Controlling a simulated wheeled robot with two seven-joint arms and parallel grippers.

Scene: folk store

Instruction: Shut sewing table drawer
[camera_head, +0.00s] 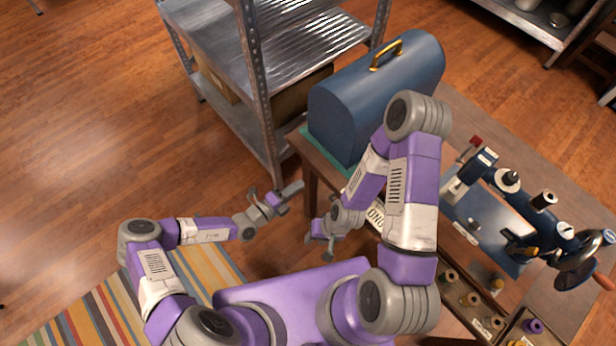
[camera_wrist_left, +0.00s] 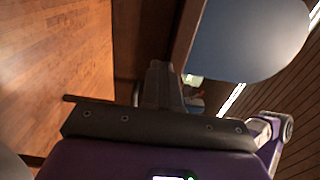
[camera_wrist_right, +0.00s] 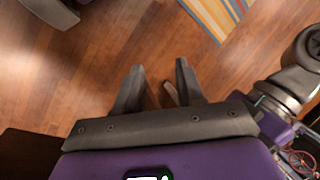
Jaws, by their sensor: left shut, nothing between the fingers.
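The wooden sewing table (camera_head: 570,310) stands at the right of the head view, with a blue sewing machine (camera_head: 505,215) on top. A drawer with thread spools (camera_head: 472,299) in small compartments shows open along its near side. My right arm hides part of the table front. My left gripper (camera_head: 296,188) is shut and empty beside the table's left end, apart from the drawer. Its closed fingers also show in the left wrist view (camera_wrist_left: 160,84). My right gripper (camera_head: 319,247) is open and empty, pointing down at the floor, left of the drawer; its spread fingers show in the right wrist view (camera_wrist_right: 158,80).
A blue domed case (camera_head: 350,100) with a gold handle sits on a green mat (camera_head: 325,152) at the table's left end. A metal shelf (camera_head: 255,90) stands close behind my left gripper. A striped rug (camera_head: 80,320) lies at lower left. The wooden floor at left is clear.

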